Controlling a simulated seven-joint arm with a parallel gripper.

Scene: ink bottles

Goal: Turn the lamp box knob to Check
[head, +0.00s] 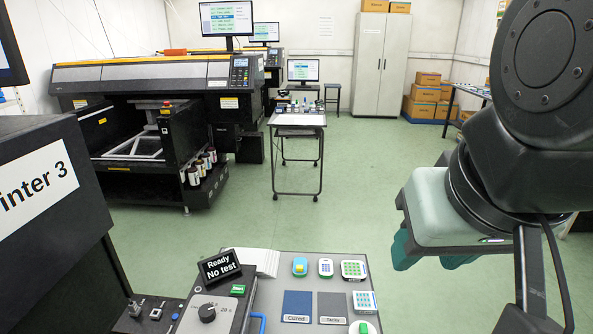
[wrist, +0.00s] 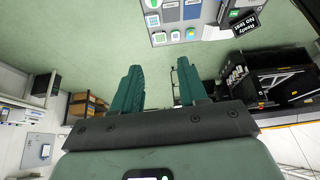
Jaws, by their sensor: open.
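A grey box (head: 222,315) at the bottom of the head view carries a black round knob (head: 207,312), and I take it to be the lamp box. A small "28 s" marking is beside the knob; I cannot make out a Check mark or the pointer's direction. A green button (head: 237,289) and a black sign reading "Ready No test" (head: 220,266) are at its back. The sign also shows in the wrist view (wrist: 243,18). My gripper (head: 430,265) is at the right, well away from the knob. Its teal fingers (wrist: 159,68) are apart and empty.
A grey board (head: 326,262) beside the box holds a dark blue pad (head: 297,305), a grey pad (head: 332,305) and several small devices. A blue handle (head: 257,322) stands at the box's right side. A dark "Printer 3" machine (head: 45,190) is at the left.

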